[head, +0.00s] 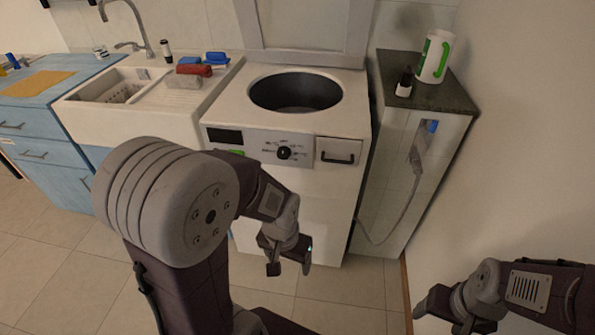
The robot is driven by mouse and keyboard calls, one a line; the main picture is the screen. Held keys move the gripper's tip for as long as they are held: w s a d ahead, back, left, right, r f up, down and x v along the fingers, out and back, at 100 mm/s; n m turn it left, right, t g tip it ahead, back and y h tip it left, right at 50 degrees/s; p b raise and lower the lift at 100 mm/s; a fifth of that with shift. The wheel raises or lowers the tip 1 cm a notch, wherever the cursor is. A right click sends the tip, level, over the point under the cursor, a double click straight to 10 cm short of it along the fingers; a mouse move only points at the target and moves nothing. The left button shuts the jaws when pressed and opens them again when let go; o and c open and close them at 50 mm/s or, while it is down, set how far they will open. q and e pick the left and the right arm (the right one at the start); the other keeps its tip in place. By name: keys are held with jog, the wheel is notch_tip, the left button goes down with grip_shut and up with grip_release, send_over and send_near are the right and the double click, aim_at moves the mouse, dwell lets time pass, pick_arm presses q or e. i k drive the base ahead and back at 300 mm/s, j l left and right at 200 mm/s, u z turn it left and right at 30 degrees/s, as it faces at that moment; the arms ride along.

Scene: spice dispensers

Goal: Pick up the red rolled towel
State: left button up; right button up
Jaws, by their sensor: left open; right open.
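The red rolled towel (194,70) lies on the right part of the white sink counter, between a grey rolled towel (184,81) in front and blue items behind. My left gripper (289,270) is open and empty, low in front of the washing machine, well below and to the right of the towel. My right gripper (441,318) is at the bottom right, far from the towel; it is open, with its tips partly cut off by the frame edge.
A top-loading washing machine (350,130) with an open lid stands right of the sink (120,85). Blue items (215,58) flank the towel. Tiled floor in front is clear.

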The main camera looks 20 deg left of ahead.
aim_at(205, 71)
jog(key=u, duration=1.55)
